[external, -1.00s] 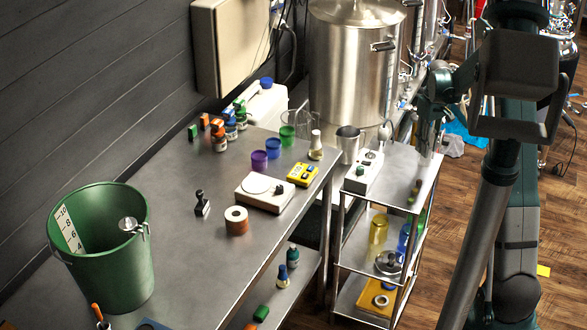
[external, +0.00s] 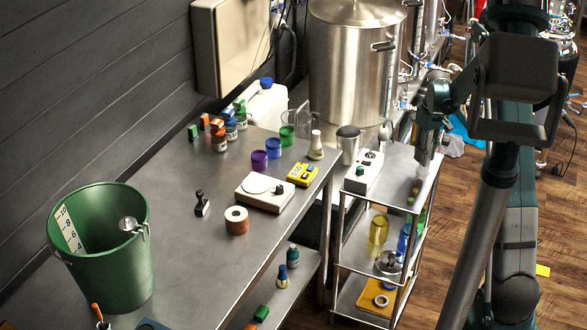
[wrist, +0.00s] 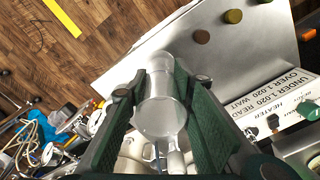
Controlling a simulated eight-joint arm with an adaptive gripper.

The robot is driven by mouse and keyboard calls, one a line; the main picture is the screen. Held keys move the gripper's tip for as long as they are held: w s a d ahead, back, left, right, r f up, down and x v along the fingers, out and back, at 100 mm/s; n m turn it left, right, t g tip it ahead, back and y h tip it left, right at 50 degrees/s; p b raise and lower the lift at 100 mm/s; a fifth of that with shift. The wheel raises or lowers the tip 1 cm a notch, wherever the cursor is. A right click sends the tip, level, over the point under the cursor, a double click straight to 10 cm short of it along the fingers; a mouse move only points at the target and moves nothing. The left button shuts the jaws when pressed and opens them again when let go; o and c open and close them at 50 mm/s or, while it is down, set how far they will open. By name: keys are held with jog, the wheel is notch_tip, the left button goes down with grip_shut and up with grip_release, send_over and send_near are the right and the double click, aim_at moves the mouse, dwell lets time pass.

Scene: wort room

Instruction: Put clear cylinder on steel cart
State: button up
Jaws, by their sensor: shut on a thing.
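The clear cylinder (wrist: 160,112) is glass-like and sits between the two green fingers of my gripper (wrist: 160,85) in the wrist view. My gripper is shut on it. In the external view my gripper (external: 427,150) is over the back right part of the steel cart (external: 397,176). I cannot tell whether the cylinder touches the cart top. The cylinder's outline is hard to make out in the external view.
A white heater box (external: 364,172) stands along the cart's left side. Small round stoppers, including a brown one (wrist: 201,36), lie on the cart top. A large steel kettle (external: 352,70) stands behind. The cart's middle is mostly clear.

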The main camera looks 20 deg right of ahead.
jog(key=o, duration=0.9)
jog(key=shift+r, duration=0.1)
notch_tip(320, 180, up, 12)
jog(key=shift+r+p, duration=0.1)
jog(key=shift+p, duration=0.45)
dwell(0.3)
